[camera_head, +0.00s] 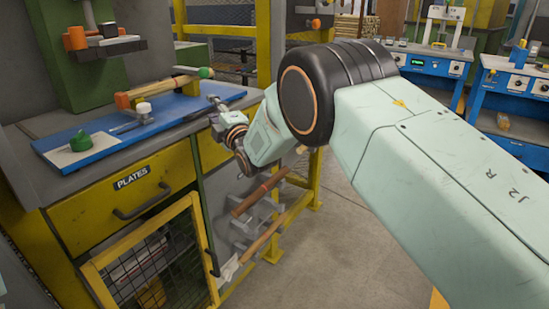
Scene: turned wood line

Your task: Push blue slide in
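The blue slide (178,107) is a long flat blue board on the grey top of a workbench at the left. My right arm reaches in from the right. My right gripper (216,103) is small in view beside the slide's right part, close to its front edge. I cannot tell whether it touches the slide or how its fingers stand. My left gripper is out of view.
Below the benchtop are a yellow drawer (120,195) marked PLATES, and a yellow-framed mesh door (150,262). A green machine column (85,40) rises behind the slide. Tools hang on the bench's right side. Blue test benches stand at the back right. Grey floor is open in front.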

